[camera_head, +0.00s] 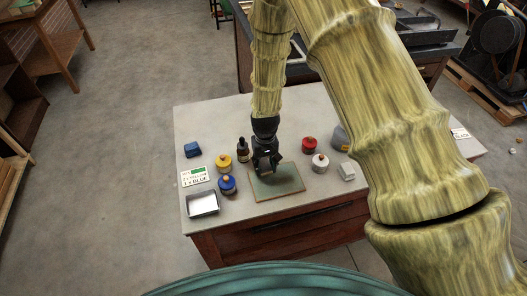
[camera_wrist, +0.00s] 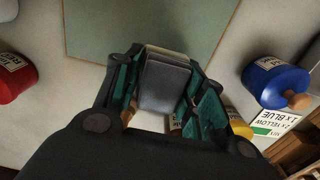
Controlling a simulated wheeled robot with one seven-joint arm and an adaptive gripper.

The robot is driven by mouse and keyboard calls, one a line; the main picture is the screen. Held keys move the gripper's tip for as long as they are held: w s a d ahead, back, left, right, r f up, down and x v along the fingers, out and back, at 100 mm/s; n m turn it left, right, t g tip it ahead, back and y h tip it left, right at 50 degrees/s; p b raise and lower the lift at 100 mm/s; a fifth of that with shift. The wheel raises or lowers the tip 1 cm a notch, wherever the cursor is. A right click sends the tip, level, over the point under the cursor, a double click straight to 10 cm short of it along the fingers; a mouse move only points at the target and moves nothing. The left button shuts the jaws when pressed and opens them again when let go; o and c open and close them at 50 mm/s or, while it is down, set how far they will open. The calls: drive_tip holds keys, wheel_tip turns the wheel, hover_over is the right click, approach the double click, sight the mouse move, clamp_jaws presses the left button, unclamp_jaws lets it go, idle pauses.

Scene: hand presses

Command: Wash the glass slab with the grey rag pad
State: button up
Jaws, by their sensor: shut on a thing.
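The glass slab (camera_head: 290,182) is a flat greenish plate lying near the front middle of the table. It also shows at the top of the wrist view (camera_wrist: 215,25), and its surface looks plain. My gripper (camera_head: 267,162) points down over the slab's back-left part. In the wrist view, its green-lined fingers are closed on the grey rag pad (camera_wrist: 166,84), a grey block with a tan layer along its far edge. The pad lies over or close to the slab's edge in that view. I cannot tell whether it touches the slab.
Left of the slab stand a blue jar (camera_head: 227,186), a yellow jar (camera_head: 224,164), a dark bottle (camera_head: 242,151), a blue block (camera_head: 192,149) and a metal tray (camera_head: 203,204). Right of it are a red jar (camera_head: 309,146), a white jar (camera_head: 320,164) and a white block (camera_head: 347,171).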

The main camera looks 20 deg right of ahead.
drive_tip(key=shift+r+p, duration=1.7)
drive_tip(key=shift+r, duration=1.7)
